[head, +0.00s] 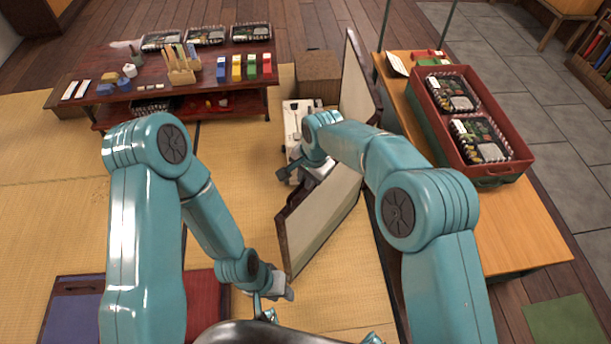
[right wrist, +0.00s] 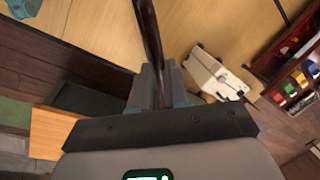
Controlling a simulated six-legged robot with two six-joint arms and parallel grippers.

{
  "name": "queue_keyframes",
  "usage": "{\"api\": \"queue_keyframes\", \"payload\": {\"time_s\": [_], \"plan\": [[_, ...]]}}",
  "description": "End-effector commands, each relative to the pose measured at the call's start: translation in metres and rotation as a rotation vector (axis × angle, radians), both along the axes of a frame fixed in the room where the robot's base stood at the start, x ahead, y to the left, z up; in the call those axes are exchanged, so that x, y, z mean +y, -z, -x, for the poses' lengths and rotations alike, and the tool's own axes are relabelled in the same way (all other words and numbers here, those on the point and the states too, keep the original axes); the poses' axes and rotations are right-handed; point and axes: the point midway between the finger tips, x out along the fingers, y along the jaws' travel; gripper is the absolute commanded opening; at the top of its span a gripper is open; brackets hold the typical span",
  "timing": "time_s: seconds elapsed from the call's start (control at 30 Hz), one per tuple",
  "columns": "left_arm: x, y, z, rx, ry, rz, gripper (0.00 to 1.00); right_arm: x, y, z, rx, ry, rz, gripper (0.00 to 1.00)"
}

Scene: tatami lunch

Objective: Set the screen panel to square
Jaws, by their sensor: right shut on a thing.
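The folding screen has cream panels with dark brown edges. Its near panel (head: 318,222) stands upright on the mat, angled from lower left to upper right. Its far panel (head: 357,85) stands beyond, and my right arm covers the part between them. My right gripper (head: 318,172) is at the near panel's upper edge, partly hidden by its own wrist. In the right wrist view, its jaws (right wrist: 156,88) are shut on the panel's dark edge (right wrist: 148,35). My left gripper (head: 268,298) hangs low near the front, apart from the screen; its jaw opening is unclear.
A low dark red table (head: 190,85) with bento boxes and coloured blocks stands at the back left. A white case (head: 292,125) sits behind the near panel. A wooden bench (head: 520,235) with a red crate (head: 480,175) is right of the screen. Open tatami (head: 60,190) lies left.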

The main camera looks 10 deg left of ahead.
Motion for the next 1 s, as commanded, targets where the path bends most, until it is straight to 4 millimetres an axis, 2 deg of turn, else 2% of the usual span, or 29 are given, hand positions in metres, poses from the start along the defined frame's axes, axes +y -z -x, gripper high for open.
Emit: {"api": "queue_keyframes", "payload": {"time_s": [0.33, 0.37, 0.43, 0.77, 0.87, 1.0], "plan": [[0.000, 0.000, 0.000, 0.000, 0.000, 0.000, 0.34, -0.003, -0.002, -0.002, -0.008, 0.004, -0.002, 0.00], [0.000, 0.000, 0.000, 0.000, 0.000, 0.000, 0.34, -0.003, -0.002, -0.002, -0.008, 0.004, -0.003, 0.18], [0.000, 0.000, 0.000, 0.000, 0.000, 0.000, 0.34, -0.003, -0.002, -0.002, -0.007, 0.004, -0.002, 0.40], [0.000, 0.000, 0.000, 0.000, 0.000, 0.000, 0.34, 0.000, -0.004, -0.001, -0.004, 0.003, -0.002, 0.40], [0.000, -0.002, 0.000, 0.000, 0.000, 0.000, 0.34, -0.001, -0.014, -0.001, -0.005, 0.003, -0.002, 0.40], [0.000, -0.005, 0.000, 0.000, 0.000, 0.000, 0.34, -0.006, -0.045, 0.001, -0.007, 0.003, -0.004, 0.40]]}}
